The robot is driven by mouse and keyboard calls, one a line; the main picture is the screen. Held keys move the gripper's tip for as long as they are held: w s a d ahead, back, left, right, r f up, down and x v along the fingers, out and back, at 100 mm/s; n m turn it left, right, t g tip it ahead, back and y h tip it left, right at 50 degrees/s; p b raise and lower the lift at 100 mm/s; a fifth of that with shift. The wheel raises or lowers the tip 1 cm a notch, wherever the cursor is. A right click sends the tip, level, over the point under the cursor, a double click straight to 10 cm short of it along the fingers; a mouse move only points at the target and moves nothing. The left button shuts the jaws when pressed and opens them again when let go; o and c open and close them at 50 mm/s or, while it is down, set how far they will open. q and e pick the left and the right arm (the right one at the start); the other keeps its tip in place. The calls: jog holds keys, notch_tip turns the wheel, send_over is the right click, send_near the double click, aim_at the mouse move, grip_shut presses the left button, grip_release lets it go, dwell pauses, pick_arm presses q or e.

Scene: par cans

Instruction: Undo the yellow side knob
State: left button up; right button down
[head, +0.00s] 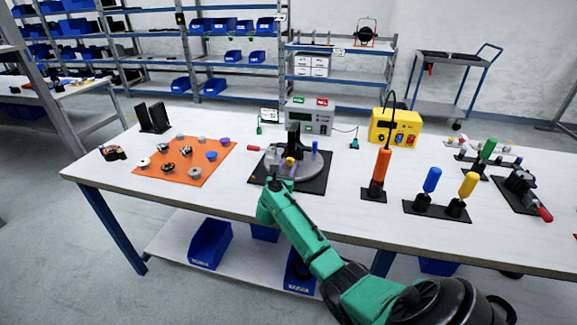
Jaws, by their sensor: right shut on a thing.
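The yellow side knob (290,162) sits on the near side of a dark upright part (293,140) on a round grey fixture (312,170). My right gripper (287,172) reaches in from the bottom right and is shut at the near side of the fixture, on the yellow side knob. The fingertips are small here and partly hide the knob and the fixture's near edge. My left gripper is not in view.
The fixture stands on a black mat (318,189). An orange mat (160,178) with several small parts lies to the left. A grey instrument (309,117) and a yellow box (394,126) stand behind. Upright orange (381,165), blue (432,180) and yellow (468,185) handled tools stand right.

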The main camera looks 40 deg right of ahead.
jog(key=shift+a+n+p, duration=0.1)
jog(key=shift+n+p, duration=0.95)
jog(key=shift+n, duration=0.55)
jog(key=shift+n+p, duration=0.75)
jog(key=shift+n, duration=1.15)
jog(key=c, duration=0.5)
grip_release()
jog(key=shift+f, duration=0.1)
